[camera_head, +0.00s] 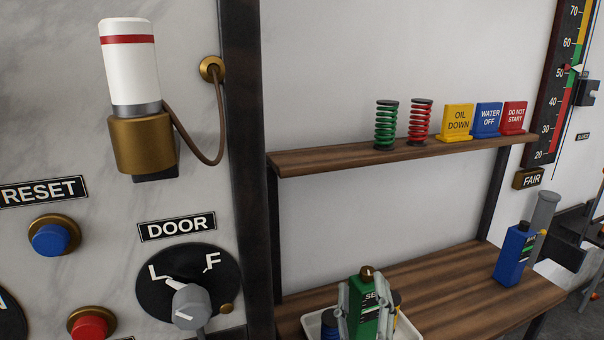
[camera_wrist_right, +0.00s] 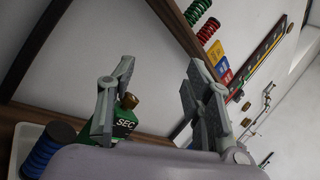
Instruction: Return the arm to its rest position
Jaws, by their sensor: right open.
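My right gripper (camera_head: 362,281) shows at the bottom of the head view, with its two grey fingers apart on either side of a green bottle (camera_head: 364,310) with a brown cap. In the right wrist view the gripper (camera_wrist_right: 160,70) is open with nothing held between its fingers. There the green bottle (camera_wrist_right: 126,118) shows beside and partly behind the left finger. I cannot tell whether that finger touches it. My left gripper is not in view.
The bottle is at a white tray (camera_head: 312,325) on a wooden bench (camera_head: 450,290). A blue bottle (camera_head: 513,255) stands at right. A shelf (camera_head: 350,158) above holds springs and signs. The panel at left has a DOOR knob (camera_head: 190,303) and a blue button (camera_head: 50,240).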

